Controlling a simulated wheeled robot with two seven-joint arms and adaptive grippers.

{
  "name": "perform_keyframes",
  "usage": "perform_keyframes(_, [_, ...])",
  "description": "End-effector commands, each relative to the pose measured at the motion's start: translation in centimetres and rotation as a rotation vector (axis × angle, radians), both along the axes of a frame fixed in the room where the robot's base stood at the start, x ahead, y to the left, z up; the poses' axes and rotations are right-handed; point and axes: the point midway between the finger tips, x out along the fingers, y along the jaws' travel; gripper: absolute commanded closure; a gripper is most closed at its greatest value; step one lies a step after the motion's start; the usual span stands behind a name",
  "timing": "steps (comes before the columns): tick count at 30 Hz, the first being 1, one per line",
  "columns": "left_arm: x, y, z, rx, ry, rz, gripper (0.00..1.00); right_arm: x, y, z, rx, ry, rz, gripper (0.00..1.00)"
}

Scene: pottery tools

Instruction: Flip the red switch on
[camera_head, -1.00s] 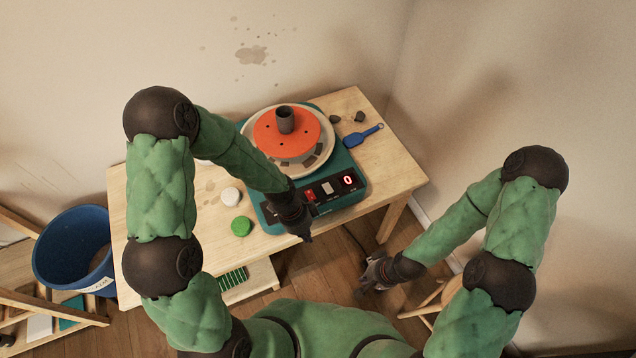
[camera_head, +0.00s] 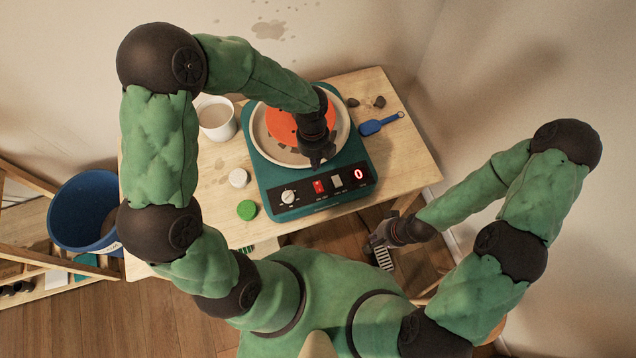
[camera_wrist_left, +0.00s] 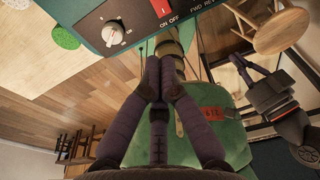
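The red switch (camera_head: 319,187) sits on the black front panel of the teal pottery wheel (camera_head: 260,178), between a white knob (camera_head: 288,196) and a grey switch (camera_head: 337,181). Part of the red switch shows at the top of the left wrist view (camera_wrist_left: 161,7). The panel display (camera_head: 359,175) reads a red 0. I cannot tell which way the red switch is tipped. My left gripper (camera_head: 316,160) hangs over the front rim of the wheel's pan, just behind the red switch; its fingers are together and empty in the wrist view (camera_wrist_left: 160,62). My right gripper (camera_head: 376,243) is low, off the table's front right side.
A blue bucket (camera_head: 82,212) stands left of the table (camera_head: 405,165).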

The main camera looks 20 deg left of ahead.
Motion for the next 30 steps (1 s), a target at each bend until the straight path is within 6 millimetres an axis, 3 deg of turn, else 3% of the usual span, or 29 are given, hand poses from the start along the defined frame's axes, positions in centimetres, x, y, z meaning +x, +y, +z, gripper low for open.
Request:
perform_keyframes(8, [-0.2,-0.1,-1.8,0.001,0.003,0.002,1.0,0.0,0.0,-0.4,0.0,0.0,0.0,1.0])
perform_keyframes(21, [-1.0,-0.7,-9.8,-0.001,0.003,0.003,1.0,0.0,0.0,-2.5,0.0,0.0,0.0,1.0])
perform_keyframes(30, [-1.3,-0.9,-13.4,-0.001,0.0,0.003,1.0,0.0,0.0,-3.6,0.0,0.0,0.0,1.0])
